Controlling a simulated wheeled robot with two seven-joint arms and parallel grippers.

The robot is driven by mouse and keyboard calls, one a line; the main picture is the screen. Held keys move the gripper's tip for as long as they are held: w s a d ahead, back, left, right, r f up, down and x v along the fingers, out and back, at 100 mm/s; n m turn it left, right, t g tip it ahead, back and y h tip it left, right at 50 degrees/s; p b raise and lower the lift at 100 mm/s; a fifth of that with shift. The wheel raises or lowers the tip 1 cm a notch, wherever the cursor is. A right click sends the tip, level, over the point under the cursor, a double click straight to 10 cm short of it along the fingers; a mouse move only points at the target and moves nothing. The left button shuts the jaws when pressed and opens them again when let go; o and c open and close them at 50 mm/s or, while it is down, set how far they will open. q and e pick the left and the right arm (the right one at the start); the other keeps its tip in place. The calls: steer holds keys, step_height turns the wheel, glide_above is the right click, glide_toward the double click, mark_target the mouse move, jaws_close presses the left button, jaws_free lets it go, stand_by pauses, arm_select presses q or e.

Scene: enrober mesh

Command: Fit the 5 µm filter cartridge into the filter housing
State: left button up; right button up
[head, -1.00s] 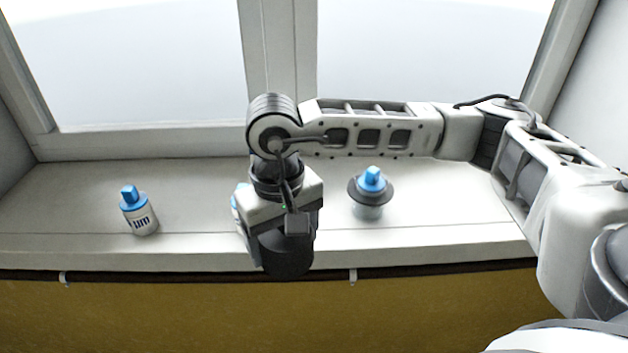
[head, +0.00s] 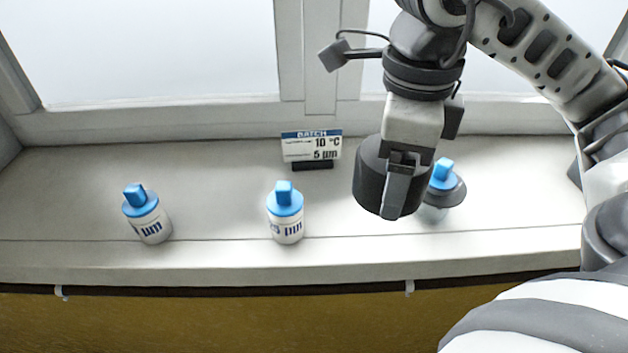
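A white cartridge with a blue cap (head: 285,215) stands upright left of centre on the sill; its lettering ends in "5 µm", and a digit before it may be out of sight. A second blue-capped cartridge (head: 148,218) stands farther left, its label showing only "µm" clearly. At right, a dark collar on a clear bowl (head: 436,213), apparently the filter housing, has a blue-capped piece (head: 443,172) in its top. My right gripper (head: 402,190) is in front of the housing, partly hiding it, and appears shut on a dark round cap (head: 372,172), held above the sill. My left gripper is out of view.
A small card (head: 311,146) reading "BATCH", "10 °C", "5 µm" stands behind the middle cartridge. The window sill (head: 210,180) is bare between the cartridges, with its front edge below and the window frame behind.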

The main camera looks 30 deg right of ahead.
glide_above(344, 190)
steer(key=shift+m, duration=0.4)
steer(key=f, duration=0.9)
steer(key=shift+s+a+b, duration=0.1)
steer(key=shift+s+b, duration=0.2)
steer(key=shift+b, duration=0.05)
steer(key=shift+w+f, duration=0.2)
steer(key=shift+f, duration=0.1)
steer(key=shift+w+f, duration=0.1)
steer(key=shift+f, duration=1.75)
steer(key=o, duration=1)
steer(key=shift+o, duration=0.2)
steer(key=shift+r, duration=0.1)
